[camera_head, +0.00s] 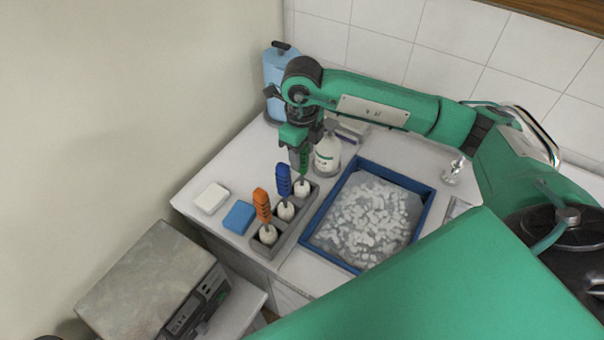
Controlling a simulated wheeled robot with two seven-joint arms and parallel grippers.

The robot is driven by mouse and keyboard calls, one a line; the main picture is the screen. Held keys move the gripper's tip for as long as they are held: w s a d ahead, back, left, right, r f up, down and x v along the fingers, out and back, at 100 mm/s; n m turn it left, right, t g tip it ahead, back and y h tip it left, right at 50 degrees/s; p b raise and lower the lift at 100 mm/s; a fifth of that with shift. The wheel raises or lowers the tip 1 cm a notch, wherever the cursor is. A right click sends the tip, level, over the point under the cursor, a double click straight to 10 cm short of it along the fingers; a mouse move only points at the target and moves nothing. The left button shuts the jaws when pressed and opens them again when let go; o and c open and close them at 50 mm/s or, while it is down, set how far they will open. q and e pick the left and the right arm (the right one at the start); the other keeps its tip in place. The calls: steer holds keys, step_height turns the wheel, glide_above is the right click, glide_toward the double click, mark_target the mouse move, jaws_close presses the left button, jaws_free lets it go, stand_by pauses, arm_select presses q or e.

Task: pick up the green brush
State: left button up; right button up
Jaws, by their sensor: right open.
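The green brush (304,164) stands upright at the far end of a grey holder (287,240), its lower part in a white cup. My right gripper (299,160) points down at the brush's handle from above, its fingers open and close around or beside the handle. The gripper hides the handle's top, and I cannot tell whether the fingers touch it. An orange brush (262,205) and a blue brush (284,181) stand in the same holder, nearer the front. My left gripper is not in view.
A blue-rimmed tray (312,231) of white pieces lies right of the holder. A white bottle (328,156) stands close behind the gripper. A blue container (277,66) is at the back corner. White (212,198) and blue (239,217) blocks lie left.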

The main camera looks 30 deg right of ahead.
jaws_close()
steer(key=shift+r, duration=0.1)
